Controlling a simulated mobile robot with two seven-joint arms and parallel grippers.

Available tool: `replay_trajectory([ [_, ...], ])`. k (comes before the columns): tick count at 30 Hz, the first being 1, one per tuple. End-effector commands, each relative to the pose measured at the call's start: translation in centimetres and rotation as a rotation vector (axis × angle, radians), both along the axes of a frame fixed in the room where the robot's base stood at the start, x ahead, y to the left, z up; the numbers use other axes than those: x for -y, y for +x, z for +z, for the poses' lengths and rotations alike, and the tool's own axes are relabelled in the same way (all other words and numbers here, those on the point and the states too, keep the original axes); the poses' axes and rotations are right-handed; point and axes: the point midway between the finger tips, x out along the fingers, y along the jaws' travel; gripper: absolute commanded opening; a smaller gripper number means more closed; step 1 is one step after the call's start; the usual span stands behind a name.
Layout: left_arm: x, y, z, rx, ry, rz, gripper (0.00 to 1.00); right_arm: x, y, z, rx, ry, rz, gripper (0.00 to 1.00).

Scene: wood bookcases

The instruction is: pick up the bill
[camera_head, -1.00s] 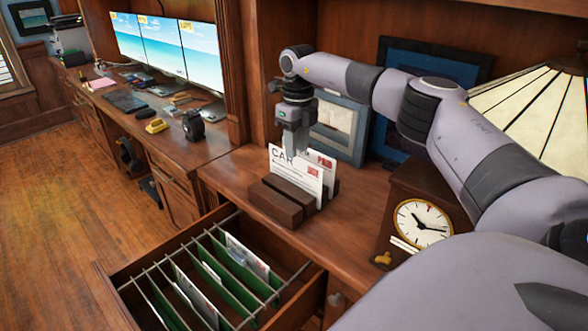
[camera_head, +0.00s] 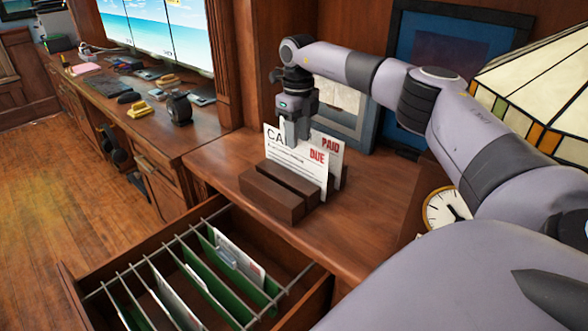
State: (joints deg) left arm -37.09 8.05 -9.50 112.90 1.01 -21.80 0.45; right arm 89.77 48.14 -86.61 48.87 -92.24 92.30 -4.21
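The bill is a white sheet (camera_head: 295,167) with large dark letters and a red "DUE" stamp, upright in the front of a dark wooden letter holder (camera_head: 265,190). A second white sheet (camera_head: 332,150) stamped "PAID" stands just behind it. My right gripper (camera_head: 294,142) points down at the top edge of the sheets, its fingers overlapping the "DUE" sheet and covering part of its heading. I cannot tell whether the fingers are shut on it. My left gripper is not in view.
An open drawer (camera_head: 262,230) with green hanging folders (camera_head: 225,250) lies below and in front of the holder. A framed picture (camera_head: 340,110), a clock (camera_head: 445,208) and a stained-glass lamp (camera_head: 540,75) stand behind and to the right. The desk left of the holder is clear.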

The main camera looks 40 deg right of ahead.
Motion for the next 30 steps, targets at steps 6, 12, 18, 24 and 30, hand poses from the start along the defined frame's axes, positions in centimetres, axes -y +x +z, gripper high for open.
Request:
replay_trajectory([
  [6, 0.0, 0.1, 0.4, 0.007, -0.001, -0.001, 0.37, 0.0, 0.1, -2.4, -0.003, 0.000, 0.000, 0.33],
  [12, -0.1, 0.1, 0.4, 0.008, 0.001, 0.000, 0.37, 0.2, 0.3, -5.5, -0.004, 0.000, 0.000, 0.33],
  [18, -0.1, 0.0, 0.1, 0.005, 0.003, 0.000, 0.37, 0.2, 0.3, -6.8, -0.001, 0.000, 0.000, 0.33],
  [24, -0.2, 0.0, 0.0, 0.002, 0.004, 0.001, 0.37, 0.2, 0.3, -6.8, -0.001, 0.000, 0.000, 0.30],
  [30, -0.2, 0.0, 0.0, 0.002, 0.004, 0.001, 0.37, 0.2, 0.3, -6.8, -0.001, 0.000, 0.000, 0.00],
])
